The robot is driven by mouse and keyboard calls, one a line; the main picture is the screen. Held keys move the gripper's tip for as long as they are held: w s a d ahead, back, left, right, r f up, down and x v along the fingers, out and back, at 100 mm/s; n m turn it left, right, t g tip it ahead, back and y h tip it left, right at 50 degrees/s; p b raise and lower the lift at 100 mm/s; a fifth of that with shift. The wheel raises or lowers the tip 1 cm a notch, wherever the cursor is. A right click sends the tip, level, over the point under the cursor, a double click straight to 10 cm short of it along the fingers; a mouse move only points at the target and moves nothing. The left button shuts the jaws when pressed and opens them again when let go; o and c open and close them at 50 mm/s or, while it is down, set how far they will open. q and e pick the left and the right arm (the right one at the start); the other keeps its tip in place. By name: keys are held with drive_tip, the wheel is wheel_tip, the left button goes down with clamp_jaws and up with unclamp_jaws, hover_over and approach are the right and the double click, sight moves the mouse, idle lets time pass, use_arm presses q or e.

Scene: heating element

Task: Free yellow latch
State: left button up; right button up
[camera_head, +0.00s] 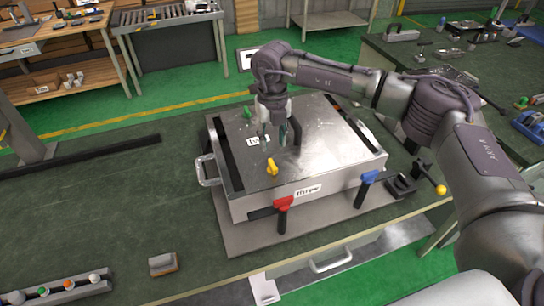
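A yellow latch (271,167) stands near the front edge of the metal box's top plate (325,150). My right gripper (275,136) points down over the plate, behind the latch and apart from it. Its fingers look spread, with nothing visible between them, though they show small. A red latch (284,203) and a blue latch (371,177) sit along the front side of the box. A small green latch (247,113) is at the back left of the plate. My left gripper is out of view.
A lever with a yellow knob (441,190) is at right. A small block (163,264) lies front left. The left of the green table is mostly clear.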

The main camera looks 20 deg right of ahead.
sight(272, 164)
wheel_tip(272, 164, down, 7)
drive_tip(key=shift+f+p, duration=0.2)
drive_tip(key=shift+p, duration=1)
drive_tip(key=shift+f, duration=0.6)
clamp_jaws()
